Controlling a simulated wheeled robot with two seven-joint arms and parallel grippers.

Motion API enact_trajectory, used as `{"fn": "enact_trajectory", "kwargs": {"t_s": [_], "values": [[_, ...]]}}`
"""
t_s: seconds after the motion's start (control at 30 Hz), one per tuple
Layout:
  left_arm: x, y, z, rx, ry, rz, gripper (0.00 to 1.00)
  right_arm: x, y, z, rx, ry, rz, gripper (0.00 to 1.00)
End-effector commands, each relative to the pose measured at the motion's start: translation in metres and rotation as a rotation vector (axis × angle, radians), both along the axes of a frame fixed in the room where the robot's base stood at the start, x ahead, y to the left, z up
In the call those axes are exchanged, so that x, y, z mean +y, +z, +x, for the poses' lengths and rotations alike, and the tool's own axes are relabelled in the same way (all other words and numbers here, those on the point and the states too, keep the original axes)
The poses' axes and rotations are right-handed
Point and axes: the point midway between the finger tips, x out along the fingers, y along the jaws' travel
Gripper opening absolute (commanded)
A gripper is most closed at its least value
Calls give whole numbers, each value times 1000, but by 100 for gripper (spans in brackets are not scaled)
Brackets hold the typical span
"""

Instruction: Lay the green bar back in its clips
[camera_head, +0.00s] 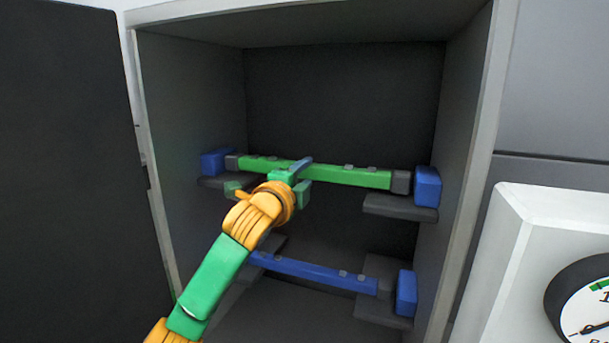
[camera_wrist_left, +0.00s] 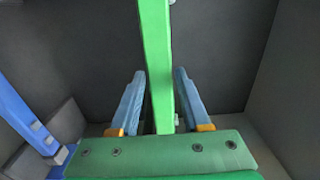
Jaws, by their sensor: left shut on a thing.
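The green bar (camera_head: 345,176) lies roughly level across the upper part of the open cabinet, with dark end caps and small grey studs along its top. Its right end is beside the upper right blue clip block (camera_head: 427,186), and its left end is beside the upper left blue clip block (camera_head: 215,162). I cannot tell whether the ends are seated. My left gripper (camera_head: 299,171) is shut on the bar near its middle. In the left wrist view the green bar (camera_wrist_left: 155,60) runs between the blue fingers of the left gripper (camera_wrist_left: 157,85). My right gripper is not in view.
A blue bar (camera_head: 315,271) spans the cabinet lower down, with a blue block (camera_head: 406,292) at its right. Dark ledges (camera_head: 398,207) sit below the upper bar's ends. The cabinet's side walls (camera_head: 467,110) are close by. A white gauge box (camera_head: 540,230) stands at right.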

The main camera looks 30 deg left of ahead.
Motion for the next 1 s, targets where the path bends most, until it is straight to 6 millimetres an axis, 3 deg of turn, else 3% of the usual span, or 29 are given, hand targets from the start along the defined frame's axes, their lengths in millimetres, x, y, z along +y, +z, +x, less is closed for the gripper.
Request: {"fn": "enact_trajectory", "kwargs": {"t_s": [0.6,0.63,0.73,1.0], "values": [[0,-5,0,-3,0,2,0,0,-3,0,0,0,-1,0],[0,-4,0,-4,0,2,55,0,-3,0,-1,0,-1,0],[0,-4,0,-3,0,1,82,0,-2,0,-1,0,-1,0],[0,-6,0,2,0,1,82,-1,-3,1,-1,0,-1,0]]}}
